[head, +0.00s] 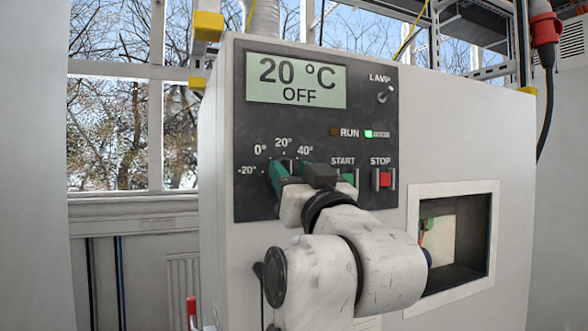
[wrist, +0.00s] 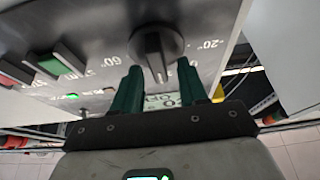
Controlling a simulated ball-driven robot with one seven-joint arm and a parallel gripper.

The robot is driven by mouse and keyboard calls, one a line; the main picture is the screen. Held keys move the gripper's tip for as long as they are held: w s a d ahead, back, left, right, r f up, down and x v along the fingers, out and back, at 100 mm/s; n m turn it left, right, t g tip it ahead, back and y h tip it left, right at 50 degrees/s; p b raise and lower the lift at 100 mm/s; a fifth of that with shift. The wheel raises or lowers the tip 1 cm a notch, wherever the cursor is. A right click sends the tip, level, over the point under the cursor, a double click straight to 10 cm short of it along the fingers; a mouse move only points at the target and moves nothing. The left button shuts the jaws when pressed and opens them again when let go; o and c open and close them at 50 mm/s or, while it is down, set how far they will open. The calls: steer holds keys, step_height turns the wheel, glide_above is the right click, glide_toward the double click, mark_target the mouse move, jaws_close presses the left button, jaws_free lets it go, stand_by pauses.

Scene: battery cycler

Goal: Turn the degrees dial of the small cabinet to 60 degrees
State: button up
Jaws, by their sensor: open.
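The degrees dial (wrist: 157,45) is a dark round knob with a raised grip bar on the cabinet's dark panel. My gripper (wrist: 159,68) is open, with its two green fingers on either side of the bar; I cannot tell whether either touches. The bar lies roughly in line with the fingers. In the head view my gripper (head: 290,172) and arm hide most of the dial; the -20°, 0°, 20° and 40° marks show around it. The 60° mark (wrist: 115,60) shows in the wrist view. The display (head: 296,81) reads 20 °C, OFF.
The green START button (head: 349,177) is close to the right of my gripper, with the red STOP button (head: 384,179) beyond it. A LAMP switch (head: 385,94) sits at the panel's upper right. A recessed opening (head: 454,245) is at the lower right.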

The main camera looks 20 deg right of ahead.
jaws_close()
stand_by(0.4)
steer(key=shift+m, duration=0.4)
steer(key=m+h+b, duration=0.1)
steer(key=m+h, duration=0.2)
steer(key=m, duration=0.2)
steer(key=m+h, duration=0.1)
steer(key=m, duration=0.1)
steer(key=m+g+h+b, duration=0.1)
steer(key=m, duration=0.2)
steer(key=shift+g, duration=0.3)
steer(key=m+g+h, duration=0.1)
steer(key=m, duration=0.2)
steer(key=m+h, duration=0.1)
steer(key=m, duration=0.1)
steer(key=shift+d+f+m+g+b, duration=0.1)
steer(key=shift+d+m+g+b, duration=0.05)
steer(key=shift+m+g+b, duration=0.2)
steer(key=shift+f+m+g, duration=0.1)
steer(key=shift+m+g, duration=0.75)
steer(key=shift+m, duration=1.1)
steer(key=shift+d, duration=0.1)
